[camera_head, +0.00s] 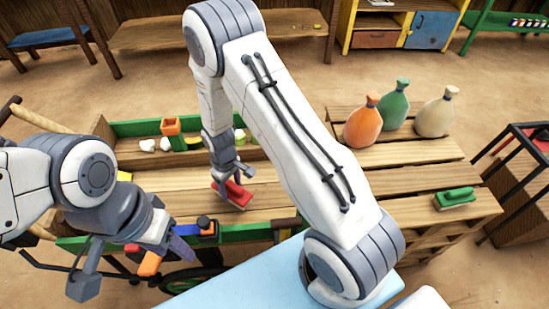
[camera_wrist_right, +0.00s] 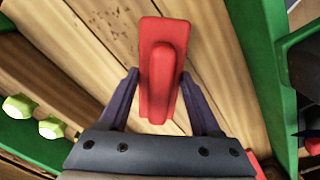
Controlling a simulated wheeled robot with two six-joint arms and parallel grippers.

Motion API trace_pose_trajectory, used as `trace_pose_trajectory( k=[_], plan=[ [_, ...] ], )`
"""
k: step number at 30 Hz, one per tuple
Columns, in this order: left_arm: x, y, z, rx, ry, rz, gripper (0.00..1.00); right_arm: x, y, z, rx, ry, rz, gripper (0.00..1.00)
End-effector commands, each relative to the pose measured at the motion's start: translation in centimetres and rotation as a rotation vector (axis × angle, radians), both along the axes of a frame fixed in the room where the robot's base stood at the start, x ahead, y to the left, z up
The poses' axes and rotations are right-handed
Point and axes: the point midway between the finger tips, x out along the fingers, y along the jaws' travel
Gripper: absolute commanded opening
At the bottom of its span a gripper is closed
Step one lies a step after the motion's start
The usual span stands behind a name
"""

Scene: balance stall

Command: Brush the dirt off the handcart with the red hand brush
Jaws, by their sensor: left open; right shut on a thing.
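The handcart (camera_head: 262,199) has a plank bed and green side boards, and it stands in the middle of the head view. The red hand brush (camera_head: 238,194) is down at the cart's planks. My right gripper (camera_head: 230,182) is shut on it from above. In the right wrist view the brush (camera_wrist_right: 163,70) lies between the fingers over bare planks. Whether its bristles touch the wood is hidden. My left gripper (camera_head: 135,263) is open and empty beside the cart's near left side.
Small pale items and an orange block (camera_head: 171,125) lie along the cart's far side. Blue and orange items (camera_head: 149,263) are at its near side. A pallet table (camera_head: 415,155) on the right holds orange, green and cream bottles and a green brush (camera_head: 455,198).

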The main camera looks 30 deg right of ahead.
Motion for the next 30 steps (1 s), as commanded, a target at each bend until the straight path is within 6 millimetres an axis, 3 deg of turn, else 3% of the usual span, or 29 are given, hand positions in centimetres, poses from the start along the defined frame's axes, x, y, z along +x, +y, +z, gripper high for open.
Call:
trace_pose_trajectory(
  k=[15,30],
  plan=[
    [0.0,0.0,4.4,0.0,0.0,0.0,0.5,0.0,0.3,4.9,0.0,0.002,0.006,0.2],
    [0.0,0.0,4.8,0.0,0.0,0.0,0.5,0.0,0.5,5.5,-0.001,0.003,0.008,0.2]
  ],
)
